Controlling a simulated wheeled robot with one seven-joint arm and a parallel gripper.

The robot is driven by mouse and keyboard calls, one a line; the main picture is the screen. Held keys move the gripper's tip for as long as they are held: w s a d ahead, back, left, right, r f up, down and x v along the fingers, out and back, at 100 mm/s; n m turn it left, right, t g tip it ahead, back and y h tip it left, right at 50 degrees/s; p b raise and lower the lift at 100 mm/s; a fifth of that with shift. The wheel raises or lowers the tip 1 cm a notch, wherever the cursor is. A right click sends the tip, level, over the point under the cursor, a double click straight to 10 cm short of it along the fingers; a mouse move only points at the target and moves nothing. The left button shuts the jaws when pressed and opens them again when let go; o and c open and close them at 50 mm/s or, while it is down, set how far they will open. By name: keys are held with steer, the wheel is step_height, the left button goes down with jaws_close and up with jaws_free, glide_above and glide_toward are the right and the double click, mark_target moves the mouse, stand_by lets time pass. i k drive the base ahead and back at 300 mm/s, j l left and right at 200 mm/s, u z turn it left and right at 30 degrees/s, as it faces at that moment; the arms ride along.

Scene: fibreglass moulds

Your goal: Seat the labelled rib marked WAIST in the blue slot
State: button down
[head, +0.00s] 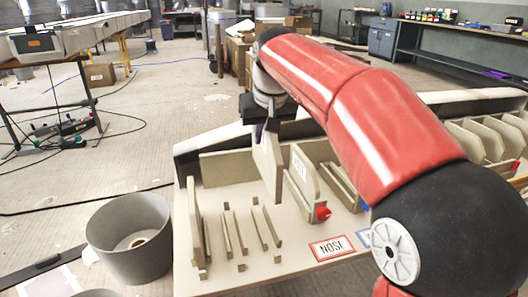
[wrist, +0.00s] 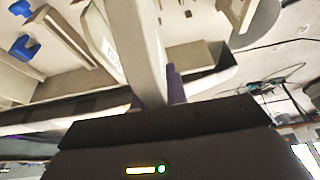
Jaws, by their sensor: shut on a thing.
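My gripper (head: 262,130) is shut on the top of a pale flat rib (head: 267,165), which hangs upright over the board, left of the rib labelled NOSE. Whether its lower edge touches the board is unclear, and I can read no WAIST label on it. In the wrist view the held rib (wrist: 140,45) runs up from my jaws, close to a labelled rib (wrist: 106,35). Blue end pieces (wrist: 20,47) of a slot show at the upper left there. In the head view my arm hides most of that area; a blue-edged card (head: 363,238) peeks out.
The NOSE rib (head: 303,174) stands in a slot with a red end piece (head: 323,213), behind a red-edged NOSE card (head: 332,247). Empty slot rails (head: 235,232) lie to the left. Several pale ribs (head: 480,140) stand at right. A grey bucket (head: 130,235) stands left of the board.

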mark_target(224, 153)
steer(key=k, duration=1)
